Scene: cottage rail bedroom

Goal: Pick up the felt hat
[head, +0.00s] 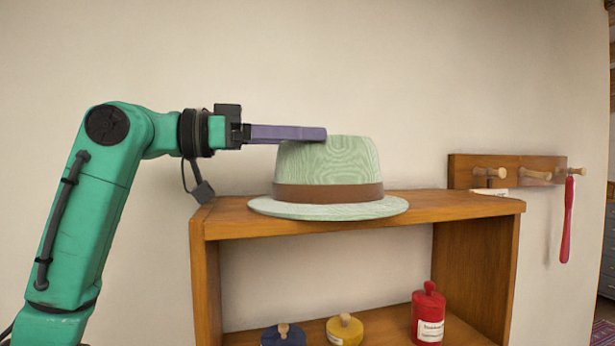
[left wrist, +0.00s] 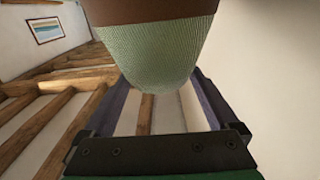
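The felt hat (head: 330,164) is pale green with a brown band. It sits upright, brim down, on top of the wooden shelf unit (head: 420,204). My left gripper (head: 322,134) reaches in level from the left at the height of the crown's top. One purple finger passes in front of the upper crown; the other is hidden in the head view. In the left wrist view the crown (left wrist: 165,60) shows upside down between the two widely spread fingers and covers their ends. Whether either finger touches the felt cannot be told. My right gripper is not in view.
A peg rail (head: 530,174) with a hanging red item (head: 567,220) is on the wall to the right. Below, the shelf holds a red bottle (head: 428,312), a yellow container (head: 345,329) and a blue one (head: 283,335). The shelf top right of the hat is mostly clear.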

